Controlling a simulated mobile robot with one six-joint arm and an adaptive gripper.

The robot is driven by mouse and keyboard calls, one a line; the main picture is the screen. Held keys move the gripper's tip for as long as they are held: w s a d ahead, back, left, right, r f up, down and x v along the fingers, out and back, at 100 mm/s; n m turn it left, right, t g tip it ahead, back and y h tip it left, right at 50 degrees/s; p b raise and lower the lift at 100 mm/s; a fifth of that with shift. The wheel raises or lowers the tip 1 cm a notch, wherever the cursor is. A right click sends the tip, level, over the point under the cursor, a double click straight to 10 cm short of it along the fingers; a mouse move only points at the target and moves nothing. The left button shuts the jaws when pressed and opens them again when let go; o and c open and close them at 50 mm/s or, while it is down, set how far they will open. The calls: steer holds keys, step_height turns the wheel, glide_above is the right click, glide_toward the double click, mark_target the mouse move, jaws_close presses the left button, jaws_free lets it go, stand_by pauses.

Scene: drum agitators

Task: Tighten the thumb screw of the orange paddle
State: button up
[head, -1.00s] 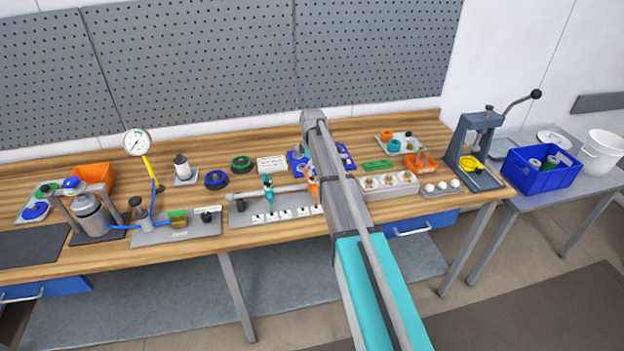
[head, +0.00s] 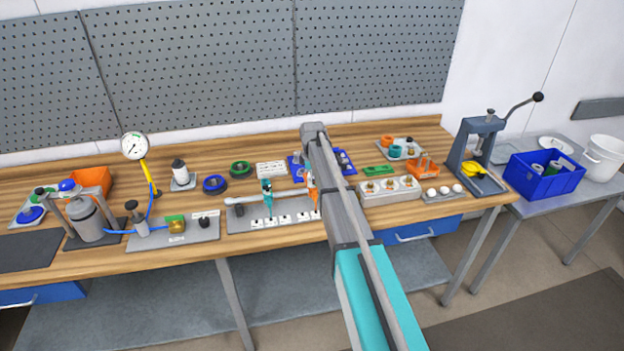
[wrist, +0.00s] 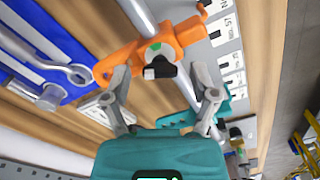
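The orange paddle (wrist: 137,58) sits around a grey shaft (wrist: 140,14) and fills the upper middle of the wrist view. Its dark thumb screw (wrist: 159,68) faces my gripper, with a green mark just above it. My gripper (wrist: 160,76) is open, one finger on each side of the thumb screw, with gaps visible; whether the tips are level with it I cannot tell. In the head view my arm mostly hides the orange paddle (head: 313,196) and hides my gripper. A teal paddle (head: 267,193) is on the same shaft to the left.
Numbered labels lie on the grey base plate (head: 238,221) beneath the shaft. A blue tray (wrist: 40,72) with a wrench-like tool is left in the wrist view. A grey block with brass parts (head: 392,190) stands right of my arm.

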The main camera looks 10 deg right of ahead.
jaws_close()
steer(key=shift+m, duration=0.4)
steer(key=m, duration=1.2)
steer(key=shift+w, duration=0.1)
steer(key=shift+m, duration=0.3)
stand_by(0.4)
steer(key=shift+o, duration=0.9)
jaws_free()
